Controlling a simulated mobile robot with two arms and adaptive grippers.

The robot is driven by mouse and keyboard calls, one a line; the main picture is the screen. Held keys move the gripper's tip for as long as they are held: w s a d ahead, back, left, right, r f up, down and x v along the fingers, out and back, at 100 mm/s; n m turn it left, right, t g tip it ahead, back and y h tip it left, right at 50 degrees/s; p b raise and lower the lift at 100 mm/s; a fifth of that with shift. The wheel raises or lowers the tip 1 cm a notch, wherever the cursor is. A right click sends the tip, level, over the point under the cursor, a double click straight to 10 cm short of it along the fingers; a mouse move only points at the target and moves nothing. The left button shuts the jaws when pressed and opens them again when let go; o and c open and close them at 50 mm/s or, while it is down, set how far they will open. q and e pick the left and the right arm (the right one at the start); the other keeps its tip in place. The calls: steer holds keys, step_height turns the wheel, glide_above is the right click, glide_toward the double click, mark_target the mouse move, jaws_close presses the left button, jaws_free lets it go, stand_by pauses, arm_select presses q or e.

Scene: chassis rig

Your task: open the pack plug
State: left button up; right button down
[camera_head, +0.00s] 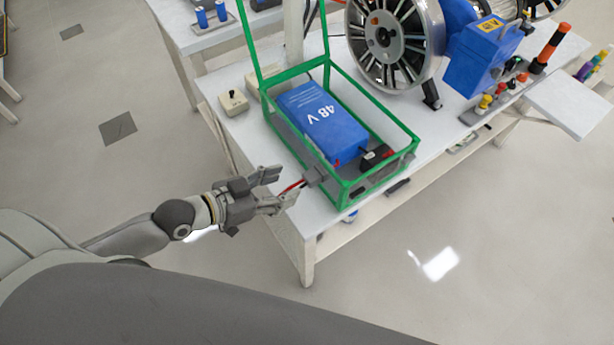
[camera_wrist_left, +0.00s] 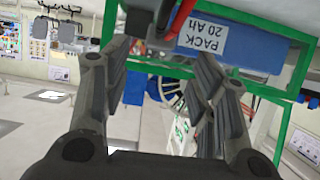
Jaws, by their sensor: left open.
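The blue 48 V pack (camera_head: 322,118) lies in a green open frame (camera_head: 345,190) on the white table. Another dark connector (camera_head: 375,157) with red parts is at the pack's right end. I cannot tell which is the plug's separable half. My left gripper (camera_head: 280,188) is open beside the grey block, its fingers apart around the leads' end. In the left wrist view, the open left gripper (camera_wrist_left: 165,58) faces the frame, with a red lead (camera_wrist_left: 181,17) above its fingers. My right gripper is not in view.
A small beige switch box (camera_head: 233,102) stands left of the frame. A spoked wheel (camera_head: 395,40) and a blue box (camera_head: 484,55) stand behind. The frame's raised green part rises at the back left. The floor left of the table is clear.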

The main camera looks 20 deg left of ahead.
mark_target(305, 179)
arm_select(q)
steer(key=x, duration=0.8)
steer(key=shift+s+f, duration=0.1)
steer(key=shift+a, duration=0.1)
jaws_close()
